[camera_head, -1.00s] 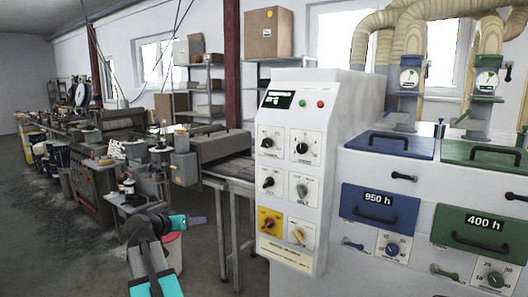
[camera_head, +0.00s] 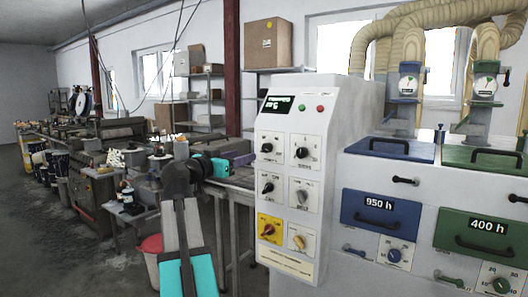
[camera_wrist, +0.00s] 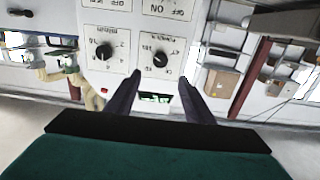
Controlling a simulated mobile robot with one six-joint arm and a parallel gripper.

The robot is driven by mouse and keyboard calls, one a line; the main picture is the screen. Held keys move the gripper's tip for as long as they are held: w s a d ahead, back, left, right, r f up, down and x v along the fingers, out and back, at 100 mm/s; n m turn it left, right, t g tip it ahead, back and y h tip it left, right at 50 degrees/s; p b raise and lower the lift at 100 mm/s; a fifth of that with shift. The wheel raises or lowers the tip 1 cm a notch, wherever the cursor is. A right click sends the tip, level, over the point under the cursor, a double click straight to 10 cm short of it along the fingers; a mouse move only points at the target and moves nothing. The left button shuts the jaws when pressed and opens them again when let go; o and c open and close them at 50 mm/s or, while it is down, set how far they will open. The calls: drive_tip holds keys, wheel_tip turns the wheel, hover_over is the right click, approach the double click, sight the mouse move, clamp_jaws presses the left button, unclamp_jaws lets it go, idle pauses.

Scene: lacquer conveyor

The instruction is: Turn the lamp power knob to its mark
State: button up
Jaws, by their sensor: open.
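A white control panel (camera_head: 290,170) faces me in the head view, with dial knobs in rows of two. The labels are too small to tell which is the lamp power knob. My gripper (camera_head: 240,160) is open and empty, left of the panel. In the upside-down wrist view, a black knob (camera_wrist: 160,58) shows just beyond the spread fingertips (camera_wrist: 163,77), apart from them; another black knob (camera_wrist: 105,50) is beside it.
The panel also has a display (camera_head: 277,104), a red button (camera_head: 320,109) and a yellow plate with a knob (camera_head: 268,229). A conveyor (camera_head: 232,176) runs behind my gripper. Blue drawers (camera_head: 380,215) and green drawers (camera_head: 475,235) stand right of the panel. Open floor lies at left.

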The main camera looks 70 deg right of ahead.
sight(265, 149)
drive_tip(key=p+x, duration=0.2)
drive_tip(key=x, duration=1.1)
drive_tip(key=shift+d, duration=0.4)
drive_tip(key=shift+c, duration=0.3)
drive_tip(key=c, duration=1)
